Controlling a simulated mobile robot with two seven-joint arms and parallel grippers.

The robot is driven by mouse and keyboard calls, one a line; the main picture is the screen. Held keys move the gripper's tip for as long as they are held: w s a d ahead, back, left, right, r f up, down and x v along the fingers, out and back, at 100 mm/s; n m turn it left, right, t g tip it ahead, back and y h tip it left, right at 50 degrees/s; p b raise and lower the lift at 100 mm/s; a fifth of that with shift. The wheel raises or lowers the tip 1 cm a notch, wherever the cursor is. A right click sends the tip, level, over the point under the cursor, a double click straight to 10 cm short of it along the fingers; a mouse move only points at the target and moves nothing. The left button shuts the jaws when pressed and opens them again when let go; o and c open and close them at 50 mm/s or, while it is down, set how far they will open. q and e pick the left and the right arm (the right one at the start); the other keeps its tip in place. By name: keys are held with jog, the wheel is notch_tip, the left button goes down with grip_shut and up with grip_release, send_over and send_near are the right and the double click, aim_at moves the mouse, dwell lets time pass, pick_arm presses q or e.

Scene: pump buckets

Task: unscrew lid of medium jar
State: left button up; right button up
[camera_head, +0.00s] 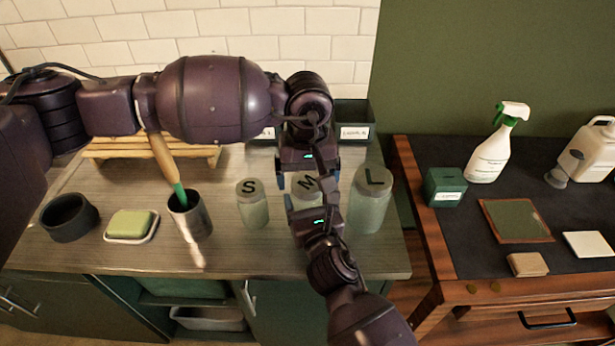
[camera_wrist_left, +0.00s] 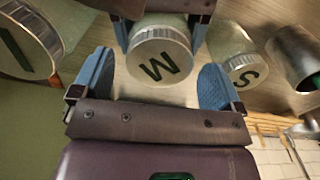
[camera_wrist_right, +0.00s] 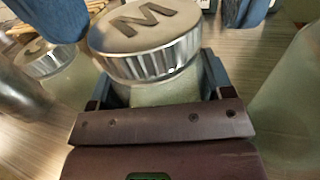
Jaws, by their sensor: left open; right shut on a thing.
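The medium jar (camera_head: 305,196) stands on the counter between the S and L jars, largely covered by my grippers in the head view. Its metal lid, marked M, is on top of it and shows in the left wrist view (camera_wrist_left: 160,58) and the right wrist view (camera_wrist_right: 146,42). My right gripper (camera_head: 314,202) is shut on the jar's glass body (camera_wrist_right: 165,92), below the lid. My left gripper (camera_head: 308,176) is open and faces the jar from the far side. In the left wrist view its blue fingers are spread wide, with a gap to the lid.
The S jar (camera_head: 253,206) stands left of the medium jar and the L jar (camera_head: 370,203) close on its right. A utensil cup (camera_head: 190,216), soap dish (camera_head: 132,228) and dark bowl (camera_head: 68,218) are farther left. A labelled dark box (camera_head: 355,115) stands behind.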

pick_arm(q)
jog(key=shift+r, duration=1.9)
jog(key=shift+c, duration=0.3)
notch_tip(320, 180, up, 3)
jog(key=m, duration=0.5)
jog(key=shift+r, duration=0.15)
jog(key=shift+m, duration=0.4)
jog(key=shift+f, duration=3.95)
jog(key=c, duration=0.9)
jog(key=shift+n, duration=1.8)
jog(key=o, duration=1)
